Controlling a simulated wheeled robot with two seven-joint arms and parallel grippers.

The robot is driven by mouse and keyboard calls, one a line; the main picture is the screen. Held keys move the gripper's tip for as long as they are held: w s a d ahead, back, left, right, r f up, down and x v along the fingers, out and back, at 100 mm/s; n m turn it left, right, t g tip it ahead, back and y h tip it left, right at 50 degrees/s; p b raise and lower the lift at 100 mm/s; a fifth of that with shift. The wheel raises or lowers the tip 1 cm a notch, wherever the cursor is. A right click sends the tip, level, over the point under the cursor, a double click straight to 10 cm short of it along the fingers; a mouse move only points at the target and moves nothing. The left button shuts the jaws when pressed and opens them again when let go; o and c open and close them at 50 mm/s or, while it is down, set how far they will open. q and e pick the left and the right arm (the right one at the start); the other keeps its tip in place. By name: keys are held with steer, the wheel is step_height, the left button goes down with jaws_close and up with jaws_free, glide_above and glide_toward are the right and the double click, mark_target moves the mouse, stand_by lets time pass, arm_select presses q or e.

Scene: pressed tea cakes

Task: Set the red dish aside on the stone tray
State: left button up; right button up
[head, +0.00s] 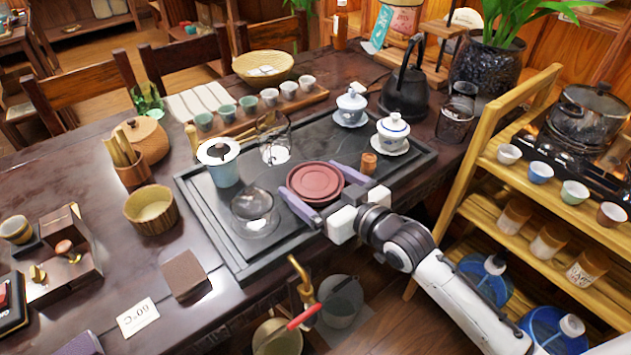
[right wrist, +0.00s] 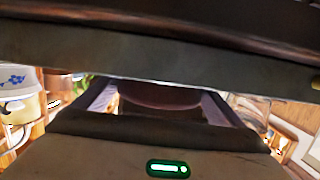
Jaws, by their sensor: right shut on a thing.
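The red dish (head: 315,181) is round and lies flat over the dark stone tray (head: 215,228), near the tray's front middle. My right gripper (head: 322,187) comes in from the lower right. Its two pale purple fingers lie on either side of the dish, and it is shut on the dish. I cannot tell whether the dish touches the tray or is a little above it. In the right wrist view the dish (right wrist: 160,96) is a dark reddish shape between the fingers, mostly hidden by dark edges in front. My left gripper is not in view.
A glass pitcher (head: 255,212) stands left of the dish, and another glass vessel (head: 274,140) stands behind. Lidded white gaiwans (head: 392,133) and a small brown cup (head: 369,163) are to the right. A blue-white cup with strainer (head: 219,165) is at the tray's left.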

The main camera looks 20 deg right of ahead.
steer(key=o, duration=1.1)
steer(key=shift+f, duration=0.2)
